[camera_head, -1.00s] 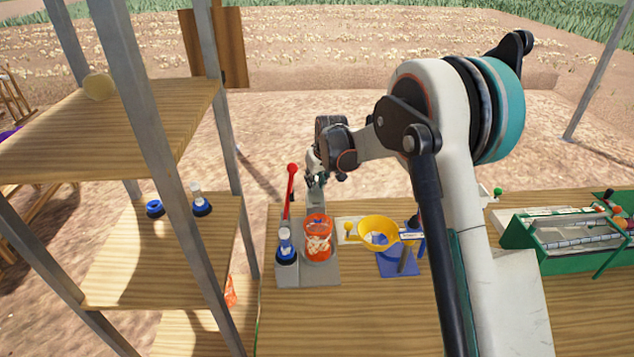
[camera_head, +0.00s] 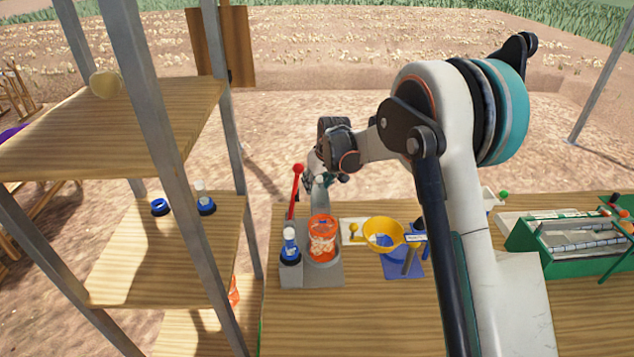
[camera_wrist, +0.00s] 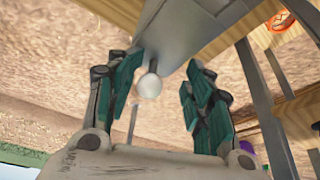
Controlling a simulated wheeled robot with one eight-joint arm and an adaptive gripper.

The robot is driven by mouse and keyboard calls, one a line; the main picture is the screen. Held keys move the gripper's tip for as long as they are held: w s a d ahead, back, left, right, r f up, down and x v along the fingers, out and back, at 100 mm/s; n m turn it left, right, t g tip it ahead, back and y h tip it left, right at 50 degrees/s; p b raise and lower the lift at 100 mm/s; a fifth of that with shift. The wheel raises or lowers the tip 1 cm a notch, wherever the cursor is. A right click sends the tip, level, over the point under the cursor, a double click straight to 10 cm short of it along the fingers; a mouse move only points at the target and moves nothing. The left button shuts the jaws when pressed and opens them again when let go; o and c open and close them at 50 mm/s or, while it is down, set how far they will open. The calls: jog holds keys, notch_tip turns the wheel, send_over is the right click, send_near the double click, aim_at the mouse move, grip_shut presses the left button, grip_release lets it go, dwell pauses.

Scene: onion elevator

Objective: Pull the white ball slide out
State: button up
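The white ball (camera_wrist: 149,86) is a small round knob at the end of the grey device's post (camera_wrist: 185,30) in the wrist view. In the head view the ball (camera_head: 319,180) shows small at the top of the grey post (camera_head: 321,204), behind the red container. My gripper (camera_wrist: 163,72) is open, with its green-padded fingers on either side of the ball and visible gaps to both. In the head view my gripper (camera_head: 325,178) is at the far side of the post, partly hidden by it.
A red lever (camera_head: 296,190), an orange-red container (camera_head: 322,240) and a blue-based bottle (camera_head: 290,247) are on the grey device. A yellow bowl (camera_head: 382,234) stands to the right. A wooden shelf (camera_head: 150,250) with metal posts stands left.

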jog(key=shift+d+r, duration=0.1)
jog(key=shift+r, duration=0.05)
jog(key=shift+d+r+p, duration=0.1)
jog(key=shift+r+p, duration=0.3)
jog(key=shift+r, duration=0.2)
jog(key=shift+r+p, duration=1.15)
jog(key=shift+r, duration=1.1)
